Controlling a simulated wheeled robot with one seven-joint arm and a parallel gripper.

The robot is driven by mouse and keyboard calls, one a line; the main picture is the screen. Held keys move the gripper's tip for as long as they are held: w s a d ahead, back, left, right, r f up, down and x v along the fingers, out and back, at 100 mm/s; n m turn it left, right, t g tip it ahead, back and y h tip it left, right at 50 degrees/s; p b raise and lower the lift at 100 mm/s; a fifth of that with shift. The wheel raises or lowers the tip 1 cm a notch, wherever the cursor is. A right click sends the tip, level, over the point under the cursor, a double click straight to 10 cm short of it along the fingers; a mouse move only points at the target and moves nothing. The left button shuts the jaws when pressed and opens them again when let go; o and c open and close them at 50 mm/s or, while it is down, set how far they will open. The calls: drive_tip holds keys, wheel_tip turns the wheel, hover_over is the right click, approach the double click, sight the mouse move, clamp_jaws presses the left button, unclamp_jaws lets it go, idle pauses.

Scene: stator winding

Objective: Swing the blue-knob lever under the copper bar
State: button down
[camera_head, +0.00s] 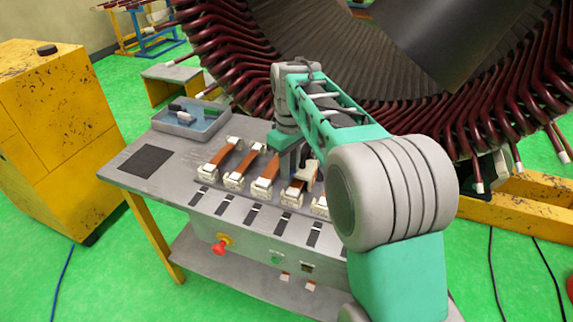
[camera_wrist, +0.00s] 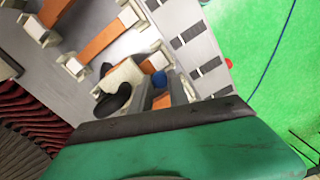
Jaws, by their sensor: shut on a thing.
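The blue knob (camera_wrist: 158,79) shows in the wrist view between the grey fingers of my gripper (camera_wrist: 162,88), which are shut on it. The lever's arm is mostly hidden by the fingers. A copper bar (camera_wrist: 163,100) lies right by the knob, partly covered by my gripper; whether the lever is under it cannot be told. A pale clamp block (camera_wrist: 124,78) and a black rounded part (camera_wrist: 113,100) sit beside the knob. In the head view my gripper (camera_head: 293,168) points down at the row of bars, near one copper bar (camera_head: 293,193); the knob is hidden there.
More copper bars (camera_head: 217,161) in pale holders line the grey table (camera_head: 150,185). A tray (camera_head: 190,122) stands at its back left, a red button (camera_head: 219,245) on its front. The large stator (camera_head: 235,55) rises close behind my arm. A yellow cabinet (camera_head: 60,130) stands left.

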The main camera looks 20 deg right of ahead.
drive_tip(key=n, duration=0.1)
drive_tip(key=d+n+p, duration=0.1)
drive_tip(key=n, duration=0.2)
drive_tip(key=shift+d+r, duration=0.1)
drive_tip(key=shift+d, duration=0.2)
drive_tip(key=shift+w+d+n+p, duration=0.1)
drive_tip(key=shift+d+n+p, duration=0.25)
drive_tip(key=shift+n, duration=0.75)
drive_tip(key=shift+w+d+n+p, duration=0.1)
drive_tip(key=shift+d+n+p, duration=0.2)
drive_tip(key=shift+n, duration=0.8)
drive_tip(key=c, duration=1.3)
unclamp_jaws()
drive_tip(key=shift+o, duration=0.2)
